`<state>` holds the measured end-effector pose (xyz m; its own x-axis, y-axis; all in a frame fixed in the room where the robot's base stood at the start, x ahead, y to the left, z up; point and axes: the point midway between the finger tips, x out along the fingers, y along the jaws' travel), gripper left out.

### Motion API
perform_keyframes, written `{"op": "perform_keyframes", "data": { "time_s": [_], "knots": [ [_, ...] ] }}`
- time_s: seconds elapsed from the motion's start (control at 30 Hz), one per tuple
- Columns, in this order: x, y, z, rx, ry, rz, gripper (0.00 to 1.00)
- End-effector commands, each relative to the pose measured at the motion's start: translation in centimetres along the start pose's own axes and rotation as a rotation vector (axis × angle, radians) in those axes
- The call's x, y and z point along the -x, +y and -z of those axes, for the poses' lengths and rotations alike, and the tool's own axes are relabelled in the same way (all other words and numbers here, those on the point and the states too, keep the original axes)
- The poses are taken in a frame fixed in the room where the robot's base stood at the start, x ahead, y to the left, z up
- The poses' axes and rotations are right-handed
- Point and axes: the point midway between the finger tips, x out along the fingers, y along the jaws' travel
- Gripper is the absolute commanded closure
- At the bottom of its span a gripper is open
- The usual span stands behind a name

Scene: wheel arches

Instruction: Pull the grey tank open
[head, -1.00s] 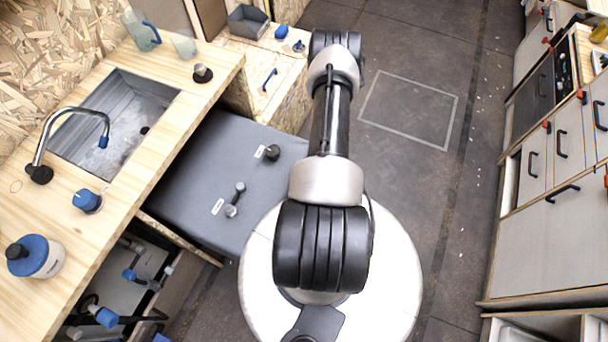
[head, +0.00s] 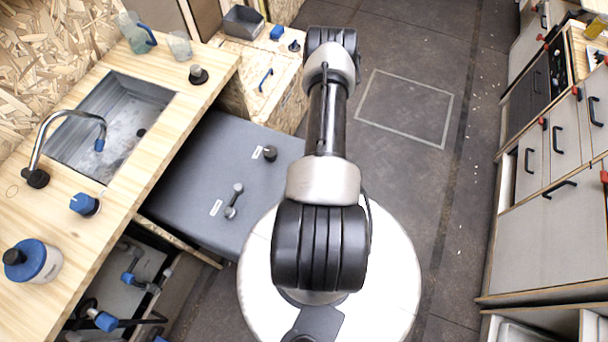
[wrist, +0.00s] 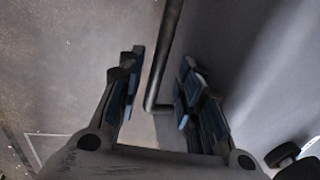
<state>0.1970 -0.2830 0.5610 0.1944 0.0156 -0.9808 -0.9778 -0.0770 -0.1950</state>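The grey tank (head: 190,165) stands under the wooden counter and juts out past its edge. Its top carries a black knob (head: 270,153) and a small valve-like fitting (head: 234,200). In the wrist view the tank's grey face (wrist: 240,50) fills the right side. A dark bar handle (wrist: 168,50) runs along that face and bends towards it at its lower end. My gripper (wrist: 158,80) is open, with one blue-padded finger on each side of the bar as seen. I cannot tell whether either finger touches it. In the head view my arm hides the gripper.
The counter (head: 160,135) with a sink (head: 110,125) and tap (head: 65,125) is on the left. A chipboard cabinet (head: 262,75) stands beyond the tank. Grey cabinets (head: 545,235) line the right. The floor (head: 425,70) between is clear.

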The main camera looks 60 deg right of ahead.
Motion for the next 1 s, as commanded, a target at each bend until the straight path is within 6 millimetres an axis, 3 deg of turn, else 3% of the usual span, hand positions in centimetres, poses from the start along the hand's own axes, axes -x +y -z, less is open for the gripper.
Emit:
{"op": "perform_keyframes", "data": {
  "time_s": [0.53,0.7,1.0],
  "knots": [
    [10.1,0.0,0.1,-0.001,0.001,0.000,0.67],
    [11.4,0.0,-0.1,0.000,0.000,0.000,0.67],
    [11.6,0.0,-0.1,0.000,-0.001,-0.001,0.67]
  ]
}}
